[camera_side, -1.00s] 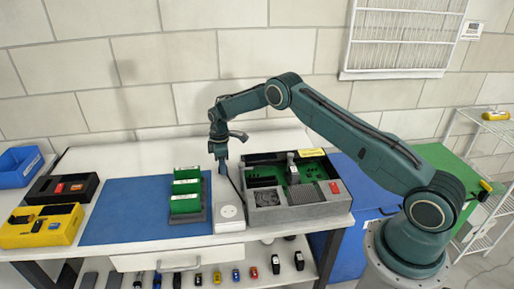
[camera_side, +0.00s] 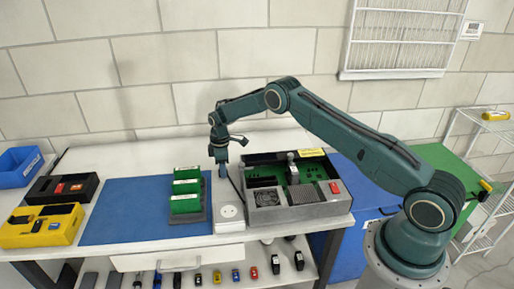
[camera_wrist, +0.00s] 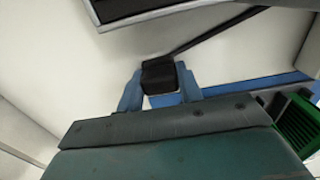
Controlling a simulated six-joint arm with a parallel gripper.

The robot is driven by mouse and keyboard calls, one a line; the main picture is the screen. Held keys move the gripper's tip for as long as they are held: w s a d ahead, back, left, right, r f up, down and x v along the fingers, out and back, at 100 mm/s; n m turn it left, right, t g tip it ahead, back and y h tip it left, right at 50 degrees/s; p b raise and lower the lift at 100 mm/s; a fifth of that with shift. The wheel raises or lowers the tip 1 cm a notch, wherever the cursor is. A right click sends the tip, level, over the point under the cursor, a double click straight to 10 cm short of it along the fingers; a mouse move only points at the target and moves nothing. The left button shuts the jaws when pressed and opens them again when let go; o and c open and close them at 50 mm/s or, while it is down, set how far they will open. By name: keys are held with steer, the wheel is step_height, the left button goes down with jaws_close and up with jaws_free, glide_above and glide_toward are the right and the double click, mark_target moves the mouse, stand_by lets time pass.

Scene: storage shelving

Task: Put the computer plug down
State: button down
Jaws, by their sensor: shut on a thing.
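The computer plug (camera_wrist: 159,76) is a small black block with a dark cable in the wrist view. My gripper (camera_wrist: 160,88) is shut on it, with one blue finger on each side. In the side view my gripper (camera_side: 223,172) points down just behind the white socket box (camera_side: 229,212), between the green card rack and the open grey computer case. The plug is too small to make out there. I cannot tell whether the plug touches the table.
The open grey computer case (camera_side: 308,211) stands close on the right. The rack of green cards (camera_side: 186,205) stands on a blue mat (camera_side: 125,212) to the left. Yellow (camera_side: 42,225) and black (camera_side: 62,188) bins lie further left. The white table behind the mat is clear.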

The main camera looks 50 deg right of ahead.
steer(key=c, duration=0.9)
jaws_free()
steer(key=shift+r, duration=0.2)
steer(key=shift+r, duration=6.45)
steer(key=shift+r, duration=0.1)
